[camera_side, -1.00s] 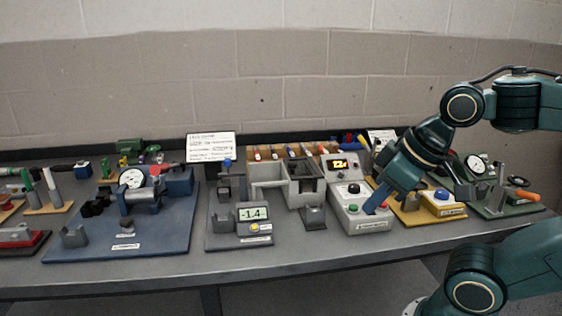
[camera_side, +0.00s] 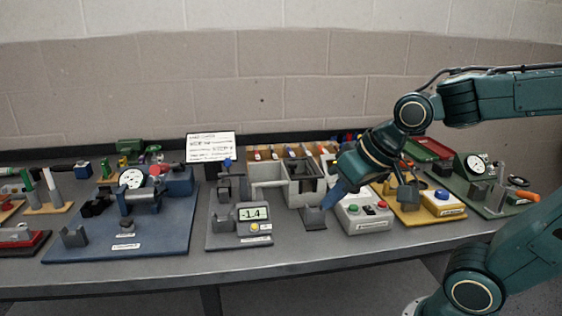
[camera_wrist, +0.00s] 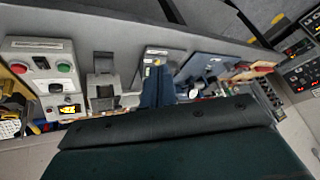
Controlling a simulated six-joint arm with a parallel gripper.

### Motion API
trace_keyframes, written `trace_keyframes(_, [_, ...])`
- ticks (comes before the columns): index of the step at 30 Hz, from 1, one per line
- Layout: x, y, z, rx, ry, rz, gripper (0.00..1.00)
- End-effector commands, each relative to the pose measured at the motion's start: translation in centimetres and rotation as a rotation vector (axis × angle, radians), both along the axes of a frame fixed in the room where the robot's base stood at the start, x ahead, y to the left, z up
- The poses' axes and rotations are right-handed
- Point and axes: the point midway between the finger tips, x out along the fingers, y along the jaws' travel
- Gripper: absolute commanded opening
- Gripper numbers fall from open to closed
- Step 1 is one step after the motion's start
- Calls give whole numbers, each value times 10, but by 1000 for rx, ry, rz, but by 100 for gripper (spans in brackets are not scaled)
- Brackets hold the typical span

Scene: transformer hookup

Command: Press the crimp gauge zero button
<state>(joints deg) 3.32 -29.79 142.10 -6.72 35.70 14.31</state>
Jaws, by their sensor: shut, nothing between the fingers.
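The crimp gauge (camera_side: 253,214) stands at the front of a grey baseplate, left of centre in the side view. Its display reads -1.4, and a yellow button (camera_side: 254,227) sits below the display. My gripper (camera_side: 326,212) is shut and empty. It appears just right of the gauge, by a small dark grey stand (camera_side: 314,222), apart from the button. In the wrist view the shut blue fingers (camera_wrist: 157,72) point toward the gauge (camera_wrist: 152,55), whose lower part they partly cover.
A control box (camera_side: 364,213) with green and red buttons is right of my gripper. Grey bins (camera_side: 303,184) stand behind it. A blue baseplate (camera_side: 160,240) with a dial gauge (camera_side: 131,179) lies to the left. The table's front edge (camera_side: 300,264) is clear.

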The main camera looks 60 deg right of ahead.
Motion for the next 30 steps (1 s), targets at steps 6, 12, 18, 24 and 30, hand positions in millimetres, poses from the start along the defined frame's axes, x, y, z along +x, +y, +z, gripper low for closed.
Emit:
trace_keyframes(6, [38,6,-13,123,-21,-102,0])
trace_keyframes(12, [70,10,-26,251,-41,-202,0])
trace_keyframes(18, [100,13,-41,391,-55,-309,0])
trace_keyframes(24, [127,14,-58,540,-65,-427,0])
trace_keyframes(30, [150,12,-73,680,-72,-537,0])
